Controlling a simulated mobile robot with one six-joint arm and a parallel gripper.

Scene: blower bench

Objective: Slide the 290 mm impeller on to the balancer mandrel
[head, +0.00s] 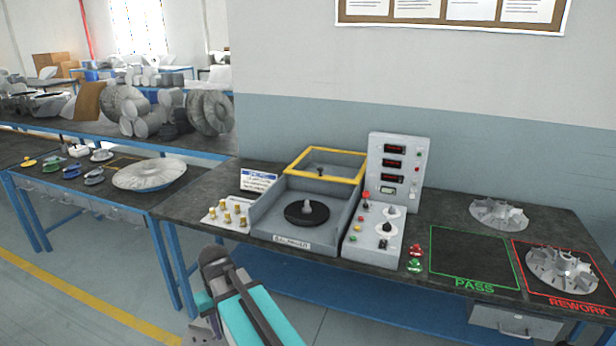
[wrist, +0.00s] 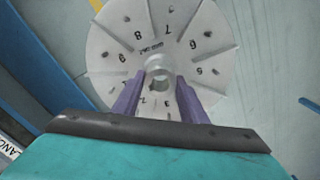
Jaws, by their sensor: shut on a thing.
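In the wrist view, my gripper (wrist: 159,88) has its two purple fingers shut on the hub of a pale grey impeller (wrist: 205,40). The impeller shows straight radial vanes, numbers between them and small print that I cannot read surely. Its central bore faces the camera. In the head view, my arm's end is low, in front of the bench and left of the balancer; the fingers and held impeller are not clear there. The balancer (head: 262,222) stands on the bench, with its grey mandrel (head: 307,206) upright on a black disc, bare. The mandrel is well away from the impeller.
A yellow-framed guard (head: 325,153) stands raised behind the mandrel. A control panel (head: 395,160) is at its right, a plate of brass pegs (head: 226,214) at its left. PASS (head: 475,257) is empty.

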